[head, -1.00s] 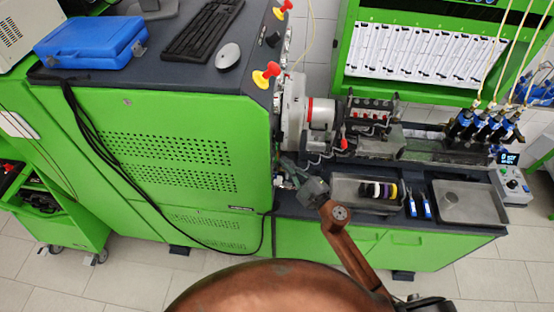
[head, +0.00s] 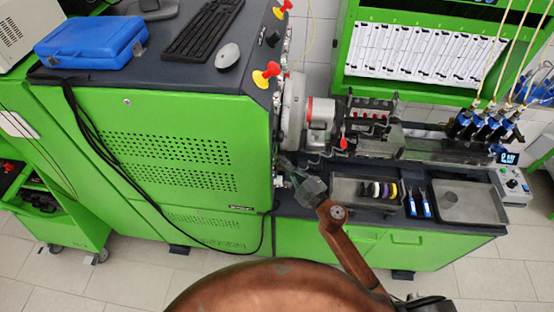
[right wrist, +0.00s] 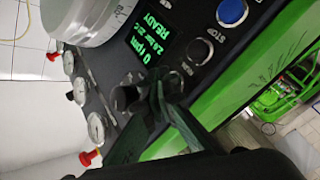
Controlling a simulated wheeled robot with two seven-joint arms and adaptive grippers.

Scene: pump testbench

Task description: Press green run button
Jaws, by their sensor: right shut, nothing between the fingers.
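In the right wrist view a dark control panel carries a lit display (right wrist: 150,40) reading 0 rpm and READY. Beside it are a blue button (right wrist: 232,11) and a dark round button (right wrist: 200,51) in a grey ring. The label STOP is by the blue button; a smaller label by the dark one is hard to read. No clearly green button shows; the fingers hide part of the panel. My right gripper (right wrist: 143,97) is shut and empty, its tips close to the panel; contact cannot be told. In the head view it (head: 285,164) is at the green cabinet's right edge.
The green cabinet (head: 170,160) stands left of my right gripper. Red-yellow knobs (head: 266,75) sit on its top edge. The pump bench with a metal tray (head: 468,203) extends right. Pressure gauges (right wrist: 97,129) line the panel.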

